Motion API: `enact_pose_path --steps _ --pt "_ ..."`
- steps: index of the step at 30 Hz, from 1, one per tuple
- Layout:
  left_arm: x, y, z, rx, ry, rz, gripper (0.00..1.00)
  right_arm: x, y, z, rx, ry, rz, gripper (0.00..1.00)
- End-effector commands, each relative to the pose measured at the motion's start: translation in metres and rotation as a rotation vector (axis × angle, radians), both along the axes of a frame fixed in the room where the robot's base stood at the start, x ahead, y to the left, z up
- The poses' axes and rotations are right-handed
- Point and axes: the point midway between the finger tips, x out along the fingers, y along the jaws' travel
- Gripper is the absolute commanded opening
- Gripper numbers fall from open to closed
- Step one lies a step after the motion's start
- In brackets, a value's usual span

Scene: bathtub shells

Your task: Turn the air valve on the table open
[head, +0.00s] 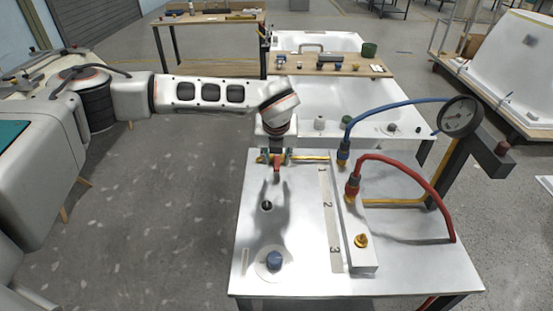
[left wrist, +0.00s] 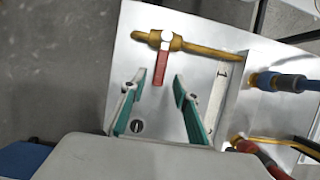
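The air valve is a brass pipe fitting (left wrist: 185,44) with a red lever (left wrist: 161,66) on the metal table (head: 305,278). The lever stands at about a right angle to the brass pipe. In the head view the red lever (head: 277,169) shows just below my left gripper (head: 275,158), near the table's far left corner. In the left wrist view my left gripper (left wrist: 155,88) is open, its two teal-padded fingers apart. The lever's free end lies between the fingertips with gaps on both sides. My right gripper is not in view.
A manifold block (head: 361,262) marked 1, 2, 3 has a brass fitting (head: 361,240). A blue hose (head: 395,105) and a red hose (head: 405,163) arch near the gauge (head: 458,116). A blue knob (head: 273,260) is at the front left. White tub shells (head: 345,98) stand behind.

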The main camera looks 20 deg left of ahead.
Motion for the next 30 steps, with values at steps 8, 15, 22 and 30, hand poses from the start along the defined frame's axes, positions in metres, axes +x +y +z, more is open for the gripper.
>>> enact_pose_path --steps 8,15,22,30 --pt "0.009 0.002 -0.022 -0.001 0.000 0.000 0.31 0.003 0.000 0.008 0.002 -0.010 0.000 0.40" --pt "0.009 0.002 -0.023 0.000 -0.001 0.000 0.31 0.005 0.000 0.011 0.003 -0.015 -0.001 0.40" --pt "0.009 0.002 -0.023 0.000 0.000 0.000 0.00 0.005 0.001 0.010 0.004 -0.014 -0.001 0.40" --pt "0.013 0.004 -0.024 -0.001 0.000 -0.013 0.00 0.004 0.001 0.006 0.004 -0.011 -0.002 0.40"
